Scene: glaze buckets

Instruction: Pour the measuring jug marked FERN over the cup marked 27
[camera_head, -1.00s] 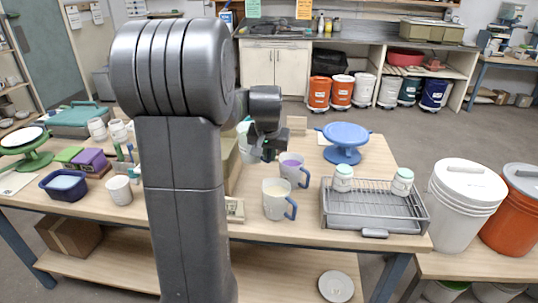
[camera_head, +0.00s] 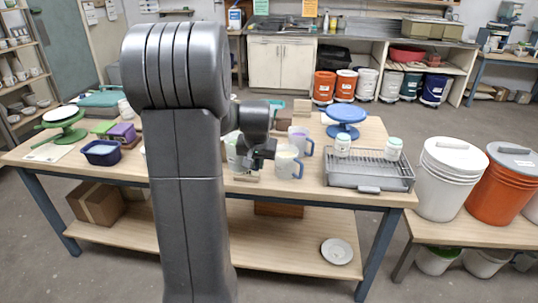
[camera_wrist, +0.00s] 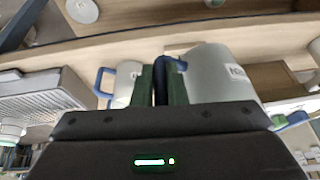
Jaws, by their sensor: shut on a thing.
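My gripper (camera_head: 262,152) is shut on the blue handle (camera_wrist: 173,64) of a pale grey-green jug (camera_wrist: 218,73). The jug also shows in the head view (camera_head: 231,150), mostly hidden behind my arm. Its label is only partly readable in the wrist view. A pale mug with a blue handle and cream contents (camera_head: 286,164) stands just right of my gripper. A mug with purple contents (camera_head: 299,138) stands behind it. A pale mug with a blue handle also shows in the wrist view (camera_wrist: 124,82); I cannot tell which it is. No mark 27 is readable.
A wire rack tray (camera_head: 368,173) with two small jars stands to the right. A blue turntable (camera_head: 344,115) is behind it. A dark blue tub (camera_head: 101,153) and a green turntable (camera_head: 62,117) are at the left. White and orange buckets stand at the far right.

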